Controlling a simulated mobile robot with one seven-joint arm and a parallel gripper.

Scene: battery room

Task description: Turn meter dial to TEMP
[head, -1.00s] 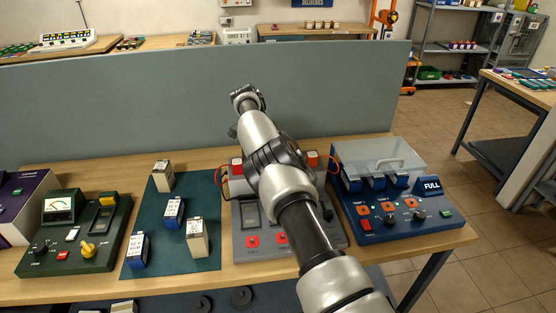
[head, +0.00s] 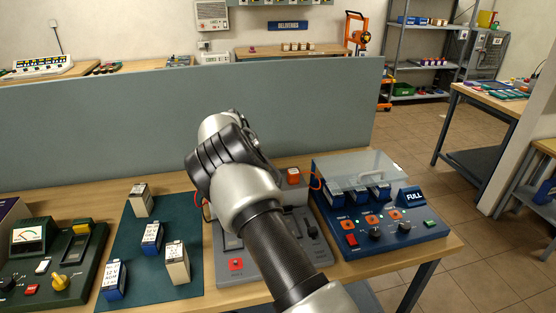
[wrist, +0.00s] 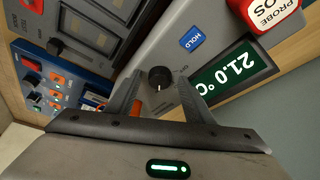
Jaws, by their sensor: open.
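The meter's black dial (wrist: 160,78) shows in the wrist view, on a grey panel, with a white mark pointing down in the picture. The lit meter display (wrist: 225,80) beside it reads 21.0 °C, seen at a slant. My gripper (wrist: 158,88) is open, with one finger on each side of the dial. I cannot tell whether the fingers touch it. The dial's printed labels are mostly hidden or too small to read. In the head view my arm hides my gripper and the meter's dial.
A blue HOLD button (wrist: 192,38) and a red PROBE POS block (wrist: 272,14) lie near the display. The grey console (head: 262,262) stands between a dark green mat (head: 190,293) with batteries and a blue charger (head: 405,236). A grey divider (head: 90,130) stands behind.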

